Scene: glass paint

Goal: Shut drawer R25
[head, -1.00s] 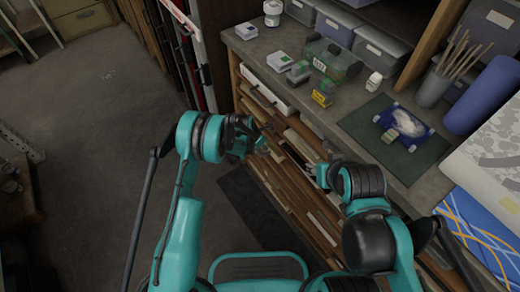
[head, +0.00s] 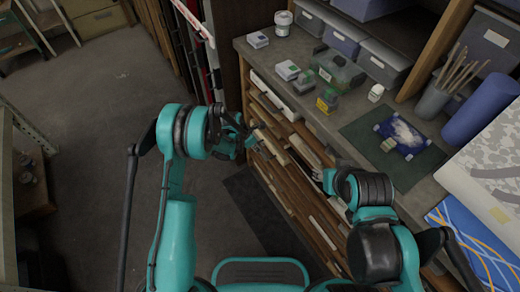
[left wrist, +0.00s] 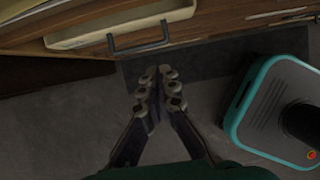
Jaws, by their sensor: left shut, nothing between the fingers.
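A wooden drawer cabinet (head: 290,165) stands under the worktop, with several shallow drawers in its front. I cannot read which one is R25. In the left wrist view, a drawer (left wrist: 90,38) with a pale interior and a dark bar handle (left wrist: 138,42) stands out from the cabinet front. My left gripper (head: 254,134) is shut and empty in front of the cabinet; in the left wrist view its fingertips (left wrist: 160,78) are below the handle, apart from it. My right gripper (head: 327,176) is near the cabinet front, partly hidden by its own wrist; its fingers are unclear.
The worktop (head: 320,120) holds a white jar (head: 283,22), small boxes, a green-grey case (head: 338,70), a small white bottle (head: 376,92) and a dark green mat (head: 372,140). A dark floor mat (head: 255,210) lies before the cabinet.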

